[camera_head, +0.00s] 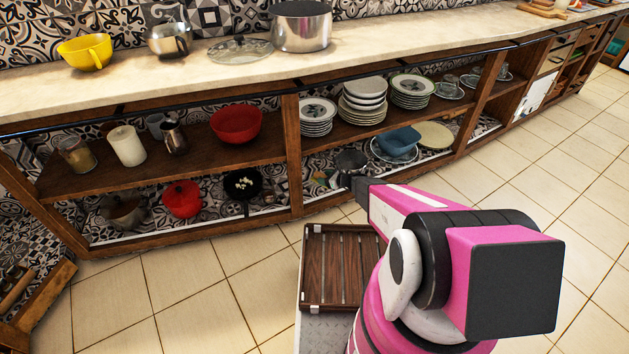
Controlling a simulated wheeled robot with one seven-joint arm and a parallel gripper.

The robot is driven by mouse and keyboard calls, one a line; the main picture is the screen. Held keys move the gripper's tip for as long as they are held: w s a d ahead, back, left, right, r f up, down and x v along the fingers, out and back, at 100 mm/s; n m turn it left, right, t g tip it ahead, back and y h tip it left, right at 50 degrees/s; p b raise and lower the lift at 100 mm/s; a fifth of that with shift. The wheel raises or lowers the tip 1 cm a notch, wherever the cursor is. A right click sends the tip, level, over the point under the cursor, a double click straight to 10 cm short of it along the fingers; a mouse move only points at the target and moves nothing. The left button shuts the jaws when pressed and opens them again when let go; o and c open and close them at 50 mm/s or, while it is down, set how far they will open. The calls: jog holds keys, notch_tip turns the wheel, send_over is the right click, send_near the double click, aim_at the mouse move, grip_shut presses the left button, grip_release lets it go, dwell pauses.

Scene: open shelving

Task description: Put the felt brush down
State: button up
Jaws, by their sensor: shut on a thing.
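I cannot make out the felt brush in this view. My pink and white arm reaches from the bottom right toward the lower shelf. A small dark piece shows at its far end, in front of a dark grey pot. I cannot tell whether the dark piece touches the shelf or the pot.
The grey pot (352,161), a blue dish (398,141), a black pan (243,184) and a red pot (182,199) stand on the lower shelf. Plate stacks (317,114) and a red bowl (236,124) stand above. The tiled floor (190,300) at left is clear.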

jog(key=w+a+f, duration=0.1)
jog(key=w+f, duration=0.1)
jog(key=w+a+f, duration=0.1)
jog(key=w+a, duration=0.1)
jog(key=w, duration=0.1)
jog(key=w+a+f, duration=0.1)
jog(key=w+f, duration=0.1)
jog(key=w, duration=0.1)
jog(key=shift+w+a+f, duration=0.1)
jog(key=shift+a+f, duration=0.05)
jog(key=shift+f, duration=2.1)
jog(key=shift+f, duration=0.15)
jog(key=o, duration=1)
